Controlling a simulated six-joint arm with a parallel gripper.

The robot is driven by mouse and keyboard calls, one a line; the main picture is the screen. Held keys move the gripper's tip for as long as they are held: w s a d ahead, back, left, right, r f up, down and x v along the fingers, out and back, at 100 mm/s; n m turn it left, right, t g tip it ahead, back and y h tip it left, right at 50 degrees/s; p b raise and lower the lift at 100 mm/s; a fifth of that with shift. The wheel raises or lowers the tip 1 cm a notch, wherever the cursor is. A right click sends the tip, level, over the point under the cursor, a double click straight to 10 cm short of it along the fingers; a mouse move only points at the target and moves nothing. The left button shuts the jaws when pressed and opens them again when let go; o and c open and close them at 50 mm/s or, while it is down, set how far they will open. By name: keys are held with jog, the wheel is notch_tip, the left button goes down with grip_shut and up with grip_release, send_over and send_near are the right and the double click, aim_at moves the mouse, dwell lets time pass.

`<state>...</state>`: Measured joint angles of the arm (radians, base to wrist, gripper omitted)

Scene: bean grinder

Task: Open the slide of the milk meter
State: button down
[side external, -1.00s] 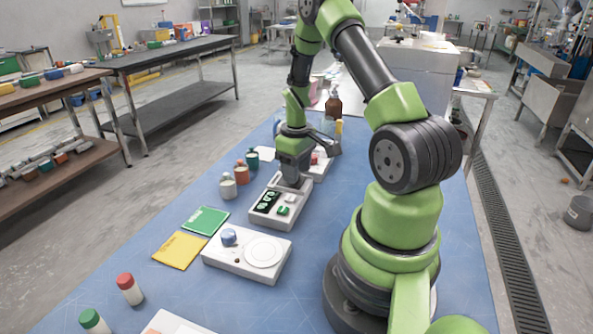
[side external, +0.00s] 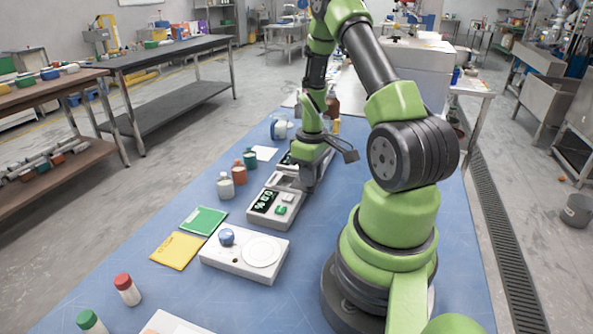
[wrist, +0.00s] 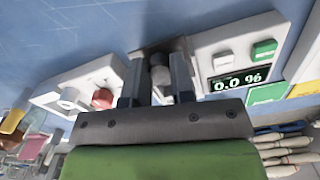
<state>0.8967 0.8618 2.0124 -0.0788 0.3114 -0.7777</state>
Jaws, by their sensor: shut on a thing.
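The milk meter (side external: 262,218) is a pale box with a dark display and green and white buttons. In the wrist view the meter (wrist: 212,48) shows "0.0 %" on its display. My gripper (side external: 303,186) is at the far end of the meter, on its right side. In the wrist view my gripper (wrist: 158,72) has its dark fingers on either side of a small grey knob (wrist: 160,77), shut on it. A dark recess lies beside the knob, at the end of the meter. The fingertips' contact is partly hidden in the side view.
Another device with a red button (wrist: 102,98) sits close to my gripper.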

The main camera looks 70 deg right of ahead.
jog(key=shift+s, duration=0.85)
jog(key=c, duration=1)
grip_release()
jog(key=shift+r, duration=0.1)
notch_tip(320, 180, up, 10)
jog(key=shift+f, duration=0.1)
